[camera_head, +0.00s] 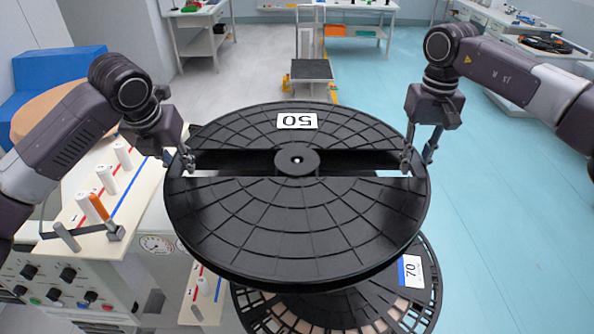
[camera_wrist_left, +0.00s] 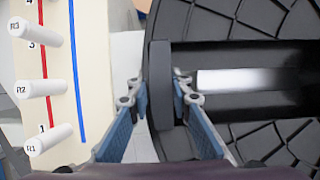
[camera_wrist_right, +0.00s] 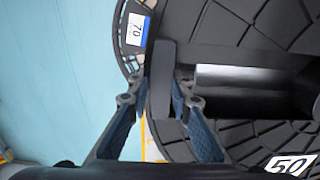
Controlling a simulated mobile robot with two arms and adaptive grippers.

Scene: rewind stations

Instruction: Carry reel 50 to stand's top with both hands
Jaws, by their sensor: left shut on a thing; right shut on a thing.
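Reel 50 is a large black reel (camera_head: 290,230) with a ribbed flange, a slot across its middle and a white "50" label (camera_head: 297,121). It is held level in front of me. My left gripper (camera_head: 182,163) is shut on the reel's left rim bar (camera_wrist_left: 160,85). My right gripper (camera_head: 408,160) is shut on its right rim bar (camera_wrist_right: 162,80). Another reel labelled "70" (camera_head: 414,272) lies lower, partly hidden beneath reel 50. I cannot tell whether the two touch. The stand is not clearly identifiable.
A cart (camera_head: 311,70) stands behind the reel. Blue floor (camera_head: 500,220) at right is clear.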

